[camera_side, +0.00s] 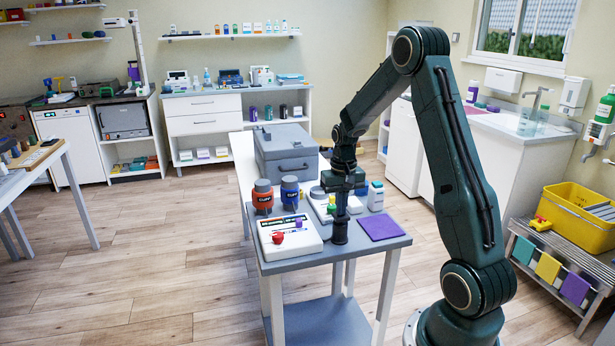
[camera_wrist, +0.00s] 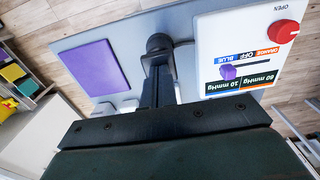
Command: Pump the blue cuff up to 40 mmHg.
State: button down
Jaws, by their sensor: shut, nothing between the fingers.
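The blue cuff (camera_side: 289,190) stands beside the orange cuff (camera_side: 262,195) on the grey table. In front of them is a white control box (camera_side: 290,248) with a red knob (camera_wrist: 284,32) by the word OPEN. Its purple slider (camera_wrist: 229,72) sits toward the BLUE end. Labels or readouts in mmHg (camera_wrist: 238,82) appear upside down and are too small to read surely. My gripper (camera_side: 340,212) is shut and empty, pointing down over a black rounded part (camera_wrist: 158,42), perhaps the pump bulb. Whether they touch I cannot tell.
A purple pad (camera_side: 380,227) lies right of my gripper. White bottles (camera_side: 376,196) and a grey case (camera_side: 287,152) stand behind. A yellow crate (camera_side: 575,215) sits on a rack at the right. The table's front edge is close to the control box.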

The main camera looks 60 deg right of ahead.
dwell(0.4)
jog(key=shift+r, duration=1.75)
jog(key=shift+f, duration=0.25)
jog(key=shift+f, duration=1.65)
jog(key=shift+r, duration=1.9)
jog(key=shift+f, duration=0.2)
